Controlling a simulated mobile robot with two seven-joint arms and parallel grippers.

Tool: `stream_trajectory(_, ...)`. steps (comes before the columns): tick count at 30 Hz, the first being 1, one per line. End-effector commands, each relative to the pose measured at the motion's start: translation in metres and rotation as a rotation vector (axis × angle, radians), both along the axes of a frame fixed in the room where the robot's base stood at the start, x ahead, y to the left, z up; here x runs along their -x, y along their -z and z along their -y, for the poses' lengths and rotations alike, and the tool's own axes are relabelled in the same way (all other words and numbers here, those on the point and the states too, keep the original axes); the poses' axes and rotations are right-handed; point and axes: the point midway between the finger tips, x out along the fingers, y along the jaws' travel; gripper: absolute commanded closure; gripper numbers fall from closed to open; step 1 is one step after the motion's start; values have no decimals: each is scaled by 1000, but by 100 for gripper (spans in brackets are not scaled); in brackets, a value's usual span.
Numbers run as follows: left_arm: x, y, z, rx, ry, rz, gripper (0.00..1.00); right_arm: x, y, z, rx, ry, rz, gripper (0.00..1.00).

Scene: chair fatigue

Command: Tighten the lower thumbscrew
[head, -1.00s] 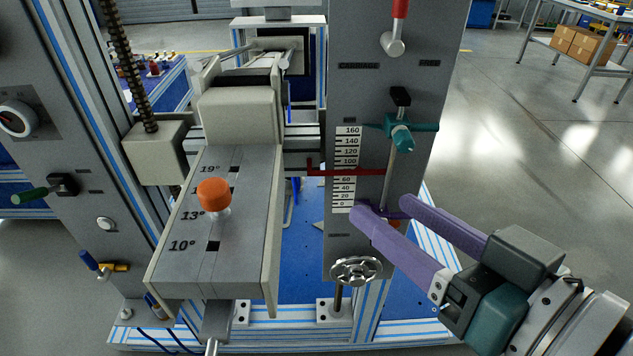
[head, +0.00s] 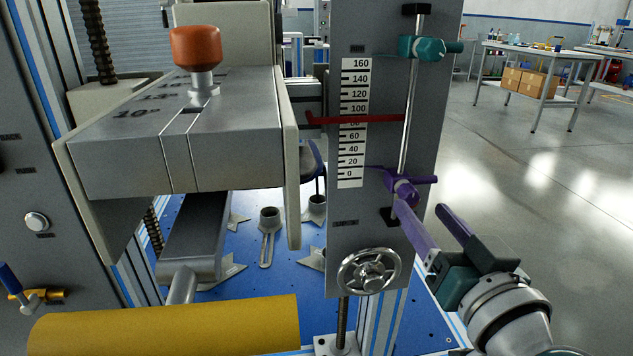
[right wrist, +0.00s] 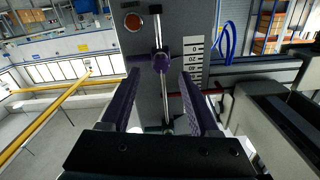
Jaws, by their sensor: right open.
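The lower thumbscrew (head: 403,189) is purple and sits on the vertical rod of the grey scale panel, beside the bottom of the scale near the 0 mark. It also shows in the right wrist view (right wrist: 160,61), in line with the gap between my fingers. My right gripper (head: 420,207) is open, its two purple fingers just below and to the right of the thumbscrew in the head view. In the wrist view the gripper (right wrist: 159,84) has nothing between its fingers that I can see it grip. Whether a finger touches the thumbscrew is unclear. My left gripper is out of view.
A teal thumbscrew (head: 422,48) sits higher on the rod. A red pointer (head: 355,119) crosses the scale (head: 353,90). A metal handwheel (head: 369,272) stands out below. An orange knob (head: 195,46) tops the block at left.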

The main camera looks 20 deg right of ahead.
Motion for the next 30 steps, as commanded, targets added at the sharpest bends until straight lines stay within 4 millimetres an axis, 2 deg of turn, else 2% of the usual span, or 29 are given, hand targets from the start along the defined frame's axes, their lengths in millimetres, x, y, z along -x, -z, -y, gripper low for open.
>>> stream_trajectory(3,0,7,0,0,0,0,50,-21,1,5,2,0,3,38)
stream_trajectory(7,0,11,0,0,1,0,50,-36,1,8,1,-2,1,38)
stream_trajectory(18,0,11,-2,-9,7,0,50,-42,1,10,1,-2,-2,38)
stream_trajectory(30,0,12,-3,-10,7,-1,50,-42,1,10,0,-2,-2,83)
